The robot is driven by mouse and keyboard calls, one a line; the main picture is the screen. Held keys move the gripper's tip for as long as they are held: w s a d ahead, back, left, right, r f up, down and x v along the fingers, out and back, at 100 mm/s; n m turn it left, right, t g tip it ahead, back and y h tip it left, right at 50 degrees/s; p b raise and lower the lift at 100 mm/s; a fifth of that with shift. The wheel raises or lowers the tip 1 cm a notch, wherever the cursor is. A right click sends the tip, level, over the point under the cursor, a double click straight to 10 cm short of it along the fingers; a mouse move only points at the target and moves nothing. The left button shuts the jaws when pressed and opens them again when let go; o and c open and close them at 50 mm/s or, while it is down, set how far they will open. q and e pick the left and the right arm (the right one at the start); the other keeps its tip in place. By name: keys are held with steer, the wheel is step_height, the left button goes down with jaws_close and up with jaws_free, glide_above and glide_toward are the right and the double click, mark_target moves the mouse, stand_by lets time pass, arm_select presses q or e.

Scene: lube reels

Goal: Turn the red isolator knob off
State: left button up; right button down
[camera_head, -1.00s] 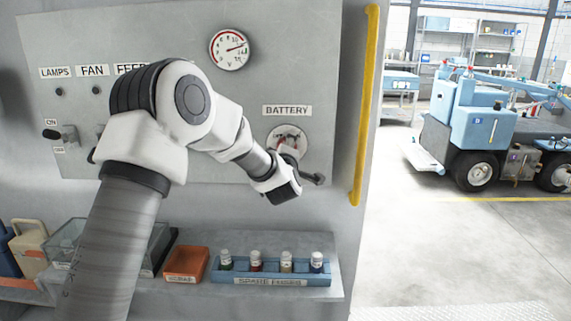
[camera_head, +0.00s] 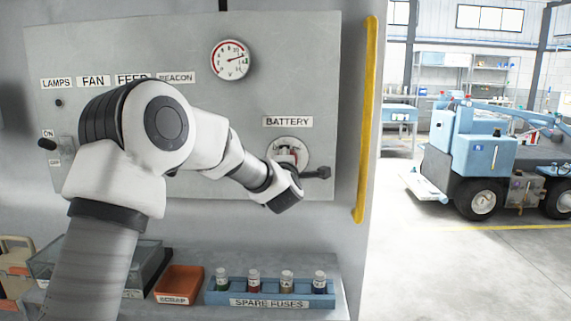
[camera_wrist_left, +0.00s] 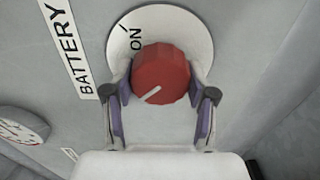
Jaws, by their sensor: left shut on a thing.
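The red isolator knob (camera_wrist_left: 162,73) sits on a round white plate (camera_wrist_left: 185,27) under the BATTERY label (camera_head: 288,121). In the left wrist view, the knob is between the two fingers of my left gripper (camera_wrist_left: 163,100), which is shut on it. A white line on the knob points to the lower left in that view, away from the ON mark (camera_wrist_left: 136,38). No OFF mark shows there. In the head view the round plate (camera_head: 296,141) shows, but my wrist and gripper (camera_head: 316,172) partly hide the knob. My right gripper is not in view.
A gauge (camera_head: 231,60) is above on the grey panel. A yellow rail (camera_head: 367,120) runs down the panel's right edge. Below, a shelf holds a blue spare-fuses tray (camera_head: 268,294) and an orange tray (camera_head: 179,284). A toggle lever (camera_head: 47,144) is at far left.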

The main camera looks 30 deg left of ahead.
arm_select(q)
steer(key=o, duration=1.1)
steer(key=shift+o, duration=0.2)
steer(key=v, duration=1.2)
steer(key=shift+f, duration=0.1)
